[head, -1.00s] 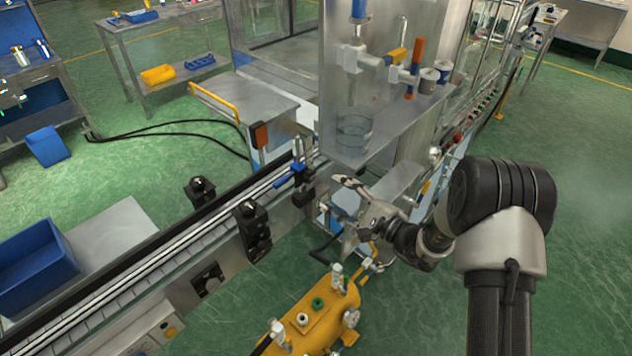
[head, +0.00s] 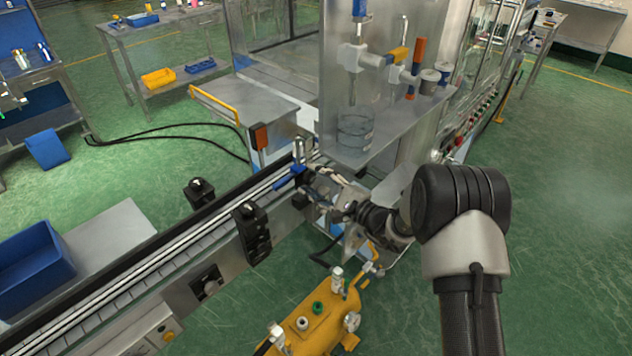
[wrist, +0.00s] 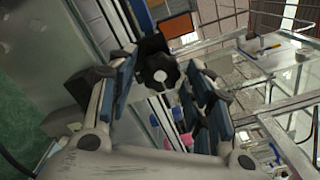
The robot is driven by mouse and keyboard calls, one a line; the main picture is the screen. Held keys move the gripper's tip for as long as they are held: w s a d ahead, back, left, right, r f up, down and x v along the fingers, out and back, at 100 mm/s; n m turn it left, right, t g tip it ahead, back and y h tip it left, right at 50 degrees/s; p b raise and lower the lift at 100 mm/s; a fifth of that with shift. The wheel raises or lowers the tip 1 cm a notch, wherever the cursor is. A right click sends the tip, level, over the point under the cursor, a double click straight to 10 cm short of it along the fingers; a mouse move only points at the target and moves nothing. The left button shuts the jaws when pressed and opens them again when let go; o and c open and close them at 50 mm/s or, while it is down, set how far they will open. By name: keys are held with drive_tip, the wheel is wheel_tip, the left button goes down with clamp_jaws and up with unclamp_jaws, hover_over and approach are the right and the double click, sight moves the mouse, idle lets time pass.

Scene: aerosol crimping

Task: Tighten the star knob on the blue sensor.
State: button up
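The black star knob (wrist: 160,73), with a pale centre, faces the wrist camera. It sits between the two blue-padded fingers of my gripper (wrist: 161,84), which is open, with a gap showing on both sides of the knob. In the head view, the blue sensor (head: 286,180) is mounted at the conveyor's edge on a black bracket. My gripper (head: 314,186) is just to the right of it, beside the bracket. The knob cannot be made out in the head view, where the gripper and bracket crowd together.
The conveyor (head: 150,248) runs diagonally, with black side units (head: 252,232) on its edge. A clear-walled station with a glass vessel (head: 355,132) stands behind my gripper. A yellow tank (head: 318,316) stands below my arm. Green floor is open at the right.

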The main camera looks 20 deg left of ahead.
drive_tip(key=c, duration=0.8)
drive_tip(key=shift+o, duration=0.2)
drive_tip(key=shift+m, duration=0.3)
drive_tip(key=m, duration=0.3)
drive_tip(key=shift+m+b, duration=0.35)
drive_tip(key=shift+m, duration=0.05)
drive_tip(key=m, duration=0.4)
drive_tip(key=m+p, duration=0.1)
drive_tip(key=m, duration=0.4)
drive_tip(key=shift+s+m+p, duration=0.1)
drive_tip(key=shift+m+p, duration=0.45)
drive_tip(key=shift+m, duration=1.75)
